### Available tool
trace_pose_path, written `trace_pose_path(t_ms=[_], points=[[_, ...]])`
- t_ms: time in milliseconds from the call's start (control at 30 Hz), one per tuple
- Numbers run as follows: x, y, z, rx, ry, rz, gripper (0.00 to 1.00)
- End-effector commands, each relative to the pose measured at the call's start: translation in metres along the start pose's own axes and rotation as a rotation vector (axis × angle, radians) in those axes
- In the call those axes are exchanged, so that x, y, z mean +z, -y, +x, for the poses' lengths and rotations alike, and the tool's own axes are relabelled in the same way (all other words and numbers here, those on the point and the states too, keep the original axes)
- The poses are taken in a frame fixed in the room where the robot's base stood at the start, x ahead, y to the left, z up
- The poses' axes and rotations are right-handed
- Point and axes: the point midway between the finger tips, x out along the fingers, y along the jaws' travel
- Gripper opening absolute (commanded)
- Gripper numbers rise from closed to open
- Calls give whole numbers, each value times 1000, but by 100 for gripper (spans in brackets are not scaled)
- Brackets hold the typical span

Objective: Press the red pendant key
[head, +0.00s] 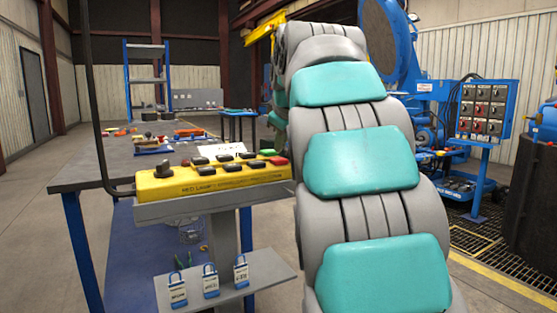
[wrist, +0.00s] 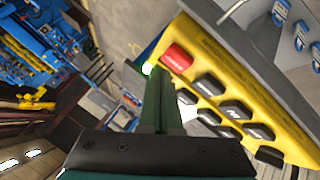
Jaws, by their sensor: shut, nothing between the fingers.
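The red key (head: 279,161) sits at the right end of the yellow pendant (head: 213,183), beside a green key (head: 268,153). My gripper (wrist: 160,72) is shut and empty. Its tips appear just beside the red key in the picture; I cannot tell whether they touch the pendant.
The pendant lies on a grey stand, with several black keys (head: 224,157) along it. A grey worktable (head: 90,180) stands behind left. A blue control panel (head: 487,108) is at the right. Open floor lies at the left.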

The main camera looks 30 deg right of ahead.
Motion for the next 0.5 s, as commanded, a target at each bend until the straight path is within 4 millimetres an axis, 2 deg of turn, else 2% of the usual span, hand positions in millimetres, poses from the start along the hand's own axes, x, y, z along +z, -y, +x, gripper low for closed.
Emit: trace_pose_path(t_ms=[500], points=[[2, 3, 4, -1, 0, 0, 0]])
